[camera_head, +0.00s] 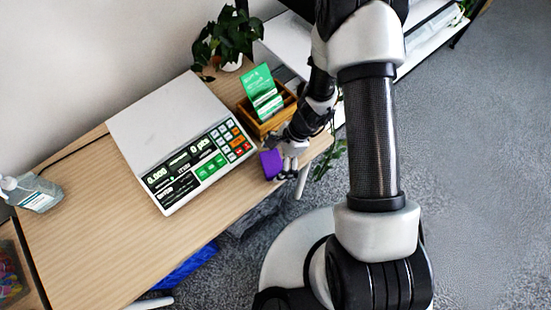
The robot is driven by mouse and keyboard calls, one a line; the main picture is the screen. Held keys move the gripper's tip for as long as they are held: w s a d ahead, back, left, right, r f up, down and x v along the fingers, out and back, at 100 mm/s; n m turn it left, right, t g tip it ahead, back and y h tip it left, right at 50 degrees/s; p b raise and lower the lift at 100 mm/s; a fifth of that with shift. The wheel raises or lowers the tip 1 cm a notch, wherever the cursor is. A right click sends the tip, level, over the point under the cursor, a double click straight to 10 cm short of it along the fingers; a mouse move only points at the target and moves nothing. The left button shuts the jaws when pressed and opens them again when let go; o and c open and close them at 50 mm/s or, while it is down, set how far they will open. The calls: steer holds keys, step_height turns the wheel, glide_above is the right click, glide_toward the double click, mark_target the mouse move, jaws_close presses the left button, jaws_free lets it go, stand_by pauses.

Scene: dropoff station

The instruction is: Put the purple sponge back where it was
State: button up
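The purple sponge (271,165) is a small block at the right end of the wooden table (95,243), between the scale and the table's front right edge. My gripper (285,168) is right at the sponge, on its right side, with the fingers pointing down. The fingertips are small and partly hidden, so I cannot tell whether they are closed on the sponge or only beside it. I also cannot tell whether the sponge rests on the table or is held just above it.
A white scale (165,108) with a keypad stands left of the sponge. Behind my gripper is a wooden box (257,127) with a green card (262,92). A potted plant (228,40) stands at the back, and a clear bottle (38,196) at the left. The table's front left is clear.

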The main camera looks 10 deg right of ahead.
stand_by(0.4)
steer(key=shift+r+p, duration=0.3)
steer(key=shift+r, duration=0.05)
steer(key=s+d+r+n+t+h+p, duration=0.1)
steer(key=d+r+n+p, duration=0.2)
steer(key=r, duration=1.3)
steer(key=d+r+n+t+p, duration=0.15)
steer(key=r+n, duration=0.35)
steer(key=r, duration=1)
steer(key=s+d+r+n+t+h, duration=0.3)
steer(key=s+d+r+n, duration=0.2)
steer(key=s+r, duration=0.7)
steer(key=n, duration=0.2)
steer(key=shift+s+d+r+n+h+p, duration=0.2)
steer(key=shift+s+r+n+h+p, duration=0.1)
steer(key=shift+s+n+p, duration=0.1)
steer(key=shift+c, duration=0.5)
